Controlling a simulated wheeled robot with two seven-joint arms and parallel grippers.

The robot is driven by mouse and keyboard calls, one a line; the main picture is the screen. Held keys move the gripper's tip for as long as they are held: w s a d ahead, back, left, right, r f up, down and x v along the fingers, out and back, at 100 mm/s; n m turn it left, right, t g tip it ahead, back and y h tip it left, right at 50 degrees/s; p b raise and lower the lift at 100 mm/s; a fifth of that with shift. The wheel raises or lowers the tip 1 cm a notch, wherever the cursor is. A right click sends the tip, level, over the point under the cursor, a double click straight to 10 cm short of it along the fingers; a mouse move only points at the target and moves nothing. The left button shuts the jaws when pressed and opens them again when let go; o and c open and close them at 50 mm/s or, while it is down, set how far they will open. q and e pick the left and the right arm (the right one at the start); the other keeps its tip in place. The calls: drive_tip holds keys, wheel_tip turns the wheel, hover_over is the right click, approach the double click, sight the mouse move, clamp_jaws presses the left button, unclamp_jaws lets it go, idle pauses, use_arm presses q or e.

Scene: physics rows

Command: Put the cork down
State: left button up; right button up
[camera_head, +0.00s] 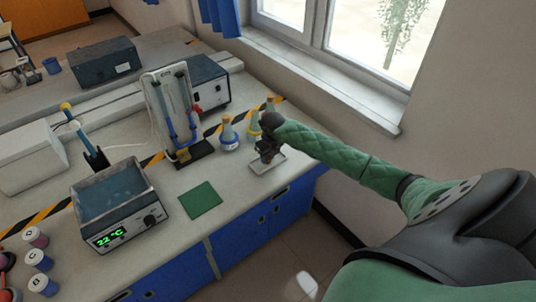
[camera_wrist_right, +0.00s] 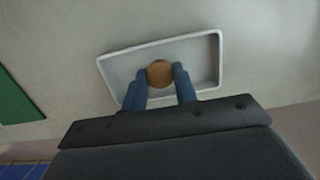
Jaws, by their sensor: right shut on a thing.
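The cork (camera_wrist_right: 159,73) is a round brown disc seen from above in the right wrist view. My right gripper (camera_wrist_right: 160,84) has its two blue fingers on either side of it and is shut on it. The cork appears over a shallow white tray (camera_wrist_right: 205,60); I cannot tell whether it touches the tray's floor. In the head view my right gripper (camera_head: 266,154) is over the white tray (camera_head: 281,161) near the bench's right end, and the cork is hidden there. My left gripper is not in view.
A green mat (camera_head: 201,199) lies left of the tray. Flasks (camera_head: 229,136) and a stand with blue-and-glass tubing (camera_head: 174,115) are behind. A water bath (camera_head: 117,207) reading 22 °C is further left. The bench's front edge is close to the tray.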

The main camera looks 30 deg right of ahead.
sight(269, 159)
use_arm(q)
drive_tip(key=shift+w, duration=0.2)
use_arm(e)
drive_tip(key=shift+f, duration=0.2)
drive_tip(key=o, duration=0.9)
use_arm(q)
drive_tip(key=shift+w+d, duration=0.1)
use_arm(e)
drive_tip(key=shift+o, duration=0.2)
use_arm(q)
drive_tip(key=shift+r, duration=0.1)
